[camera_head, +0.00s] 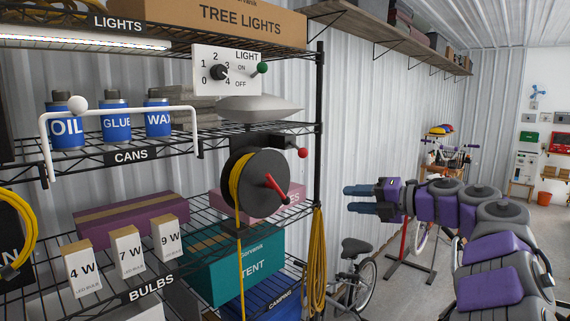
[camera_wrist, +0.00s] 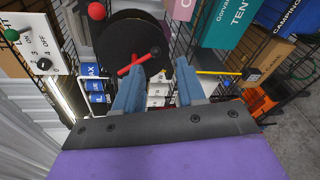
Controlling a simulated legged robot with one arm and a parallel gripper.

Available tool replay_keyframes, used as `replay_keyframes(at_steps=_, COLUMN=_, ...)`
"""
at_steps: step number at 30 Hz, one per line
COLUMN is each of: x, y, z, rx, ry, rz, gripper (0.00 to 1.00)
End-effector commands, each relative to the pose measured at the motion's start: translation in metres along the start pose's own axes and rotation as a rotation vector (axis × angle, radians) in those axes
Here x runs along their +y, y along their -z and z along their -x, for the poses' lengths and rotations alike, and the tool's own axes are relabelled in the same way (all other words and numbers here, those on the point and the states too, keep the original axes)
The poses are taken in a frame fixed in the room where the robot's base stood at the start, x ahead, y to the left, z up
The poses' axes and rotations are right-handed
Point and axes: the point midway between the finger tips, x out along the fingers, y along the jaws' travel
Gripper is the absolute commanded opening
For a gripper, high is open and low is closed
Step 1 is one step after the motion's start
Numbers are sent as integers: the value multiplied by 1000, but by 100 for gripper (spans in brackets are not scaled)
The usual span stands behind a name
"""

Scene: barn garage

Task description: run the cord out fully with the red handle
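A black cord reel (camera_head: 262,169) hangs at the right end of the wire shelf, with yellow cord (camera_head: 237,183) wound on it and running straight down. A red crank handle (camera_head: 276,188) crosses the reel's face at a slant. The wrist view shows the reel (camera_wrist: 118,38) and the red handle (camera_wrist: 137,64) with a black knob at one end. A yellow length of cord (camera_wrist: 214,72) runs off to the right there. My gripper (camera_head: 346,199) is to the right of the reel, apart from the handle. Its fingers (camera_wrist: 158,82) are spread and empty.
A light switch panel (camera_head: 226,70) is higher up. A teal tent box (camera_head: 232,264) stands below, and a yellow cord bundle (camera_head: 317,262) hangs at the post. A bicycle (camera_head: 355,270) stands right of the shelf.

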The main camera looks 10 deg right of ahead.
Motion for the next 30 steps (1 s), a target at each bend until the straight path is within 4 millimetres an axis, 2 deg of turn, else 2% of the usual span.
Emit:
replay_keyframes(at_steps=1, x=9, y=-2, z=2, rx=8, ry=-9, rz=-114, gripper=40)
replay_keyframes(at_steps=9, x=23, y=22, z=10, rx=87, ry=-76, rz=-747, gripper=40)
replay_keyframes(at_steps=15, x=35, y=41, z=16, rx=142, ry=-122, rz=-1095, gripper=40)
replay_keyframes(at_steps=18, x=38, y=47, z=18, rx=161, ry=-135, rz=-1188, gripper=40)
replay_keyframes(at_steps=23, x=38, y=50, z=15, rx=172, ry=-143, rz=-1239, gripper=40)
replay_keyframes(at_steps=26, x=40, y=51, z=5, rx=174, ry=-142, rz=-1239, gripper=40)
replay_keyframes(at_steps=30, x=44, y=53, z=-18, rx=172, ry=-140, rz=-1238, gripper=40)
